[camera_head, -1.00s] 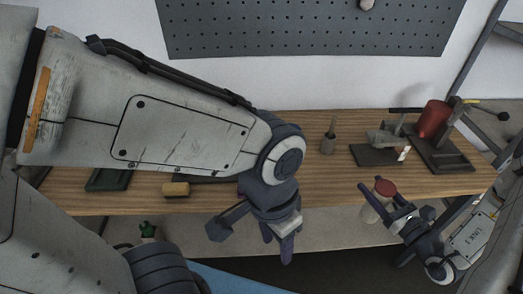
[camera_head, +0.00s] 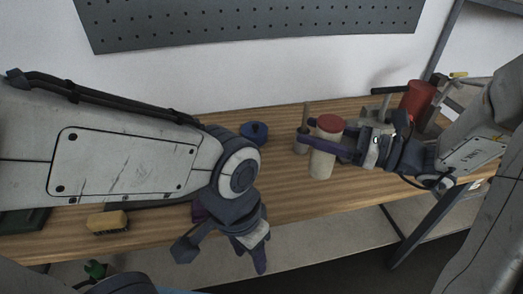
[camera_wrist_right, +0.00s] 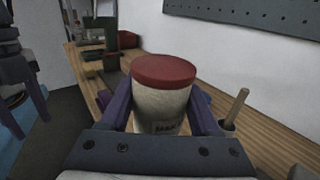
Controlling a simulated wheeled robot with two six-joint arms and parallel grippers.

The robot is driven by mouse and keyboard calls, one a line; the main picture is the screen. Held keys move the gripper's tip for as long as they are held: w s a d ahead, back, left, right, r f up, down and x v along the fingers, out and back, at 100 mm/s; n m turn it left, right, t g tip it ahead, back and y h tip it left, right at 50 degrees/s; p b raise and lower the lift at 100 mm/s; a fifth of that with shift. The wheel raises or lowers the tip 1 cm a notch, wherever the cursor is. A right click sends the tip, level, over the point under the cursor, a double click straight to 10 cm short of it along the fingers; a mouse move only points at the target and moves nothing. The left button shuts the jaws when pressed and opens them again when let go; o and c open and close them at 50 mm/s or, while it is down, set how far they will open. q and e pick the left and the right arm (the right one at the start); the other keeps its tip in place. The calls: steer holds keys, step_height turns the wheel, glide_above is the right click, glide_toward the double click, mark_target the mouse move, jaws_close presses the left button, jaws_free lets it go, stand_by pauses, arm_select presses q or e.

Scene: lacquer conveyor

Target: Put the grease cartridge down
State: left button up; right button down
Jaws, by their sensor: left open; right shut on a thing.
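The grease cartridge (camera_head: 321,163) is a cream cylinder with a red cap. My right gripper (camera_head: 318,144) is shut around its upper body and holds it upright over the bench top (camera_head: 290,195), right of the middle in the head view. I cannot tell whether its base touches the wood. In the right wrist view the cartridge (camera_wrist_right: 160,108) stands between the two fingers, its base hidden. My left gripper (camera_head: 222,258) is open and empty, low in front of the bench's front edge.
A wooden-handled tool (camera_head: 304,122) stands close behind the cartridge, and a small blue object (camera_head: 254,132) lies left of it. A yellow brush (camera_head: 108,222) lies at left. Bare wood lies in front of the cartridge.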

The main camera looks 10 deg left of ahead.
steer(key=w+a+f, duration=0.4)
steer(key=a+f, duration=0.4)
steer(key=f, duration=0.1)
steer(key=shift+w+f, duration=0.3)
steer(key=shift+f+b, duration=0.25)
steer(key=shift+b, duration=0.05)
steer(key=shift+c, duration=0.6)
jaws_free()
steer(key=shift+r, duration=0.1)
